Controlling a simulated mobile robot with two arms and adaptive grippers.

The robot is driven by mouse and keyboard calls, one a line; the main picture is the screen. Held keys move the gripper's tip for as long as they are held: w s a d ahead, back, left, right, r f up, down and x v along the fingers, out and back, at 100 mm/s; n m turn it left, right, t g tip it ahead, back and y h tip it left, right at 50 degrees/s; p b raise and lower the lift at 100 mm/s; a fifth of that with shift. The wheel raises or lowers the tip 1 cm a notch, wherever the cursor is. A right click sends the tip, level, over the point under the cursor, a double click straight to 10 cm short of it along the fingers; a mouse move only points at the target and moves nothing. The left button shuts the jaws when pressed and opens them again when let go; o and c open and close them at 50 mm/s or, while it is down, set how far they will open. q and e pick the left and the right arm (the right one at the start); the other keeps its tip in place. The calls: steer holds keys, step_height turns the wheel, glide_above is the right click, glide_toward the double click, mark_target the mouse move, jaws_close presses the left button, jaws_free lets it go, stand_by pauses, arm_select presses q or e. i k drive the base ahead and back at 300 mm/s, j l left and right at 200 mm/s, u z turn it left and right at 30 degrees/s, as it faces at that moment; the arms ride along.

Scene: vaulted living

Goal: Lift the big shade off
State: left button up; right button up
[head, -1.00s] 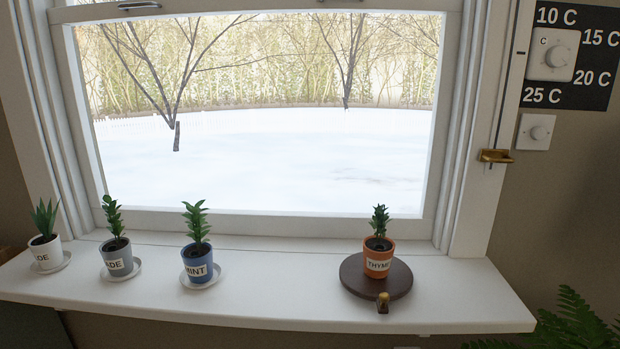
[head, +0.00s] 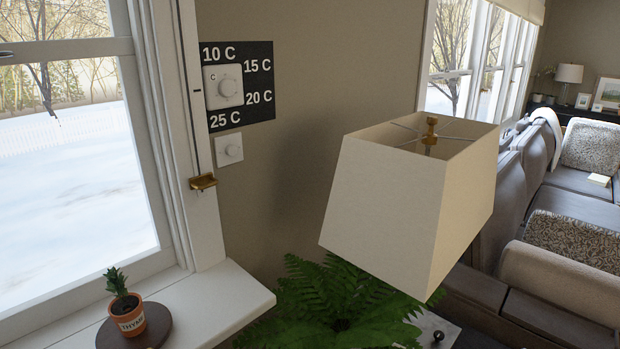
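The big shade (head: 385,205) is a cream, four-sided, tapered lampshade right of centre in the head view. Its top is open and shows thin spokes meeting at a brass finial (head: 430,130). The shade appears tilted in the picture. The lamp's base is hidden behind the shade and the fern. Neither of my grippers is in view.
A green fern (head: 335,300) stands below and left of the shade. A sofa (head: 580,200) is at right.

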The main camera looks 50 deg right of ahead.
mark_target(404, 216)
steer(key=z, duration=2.2)
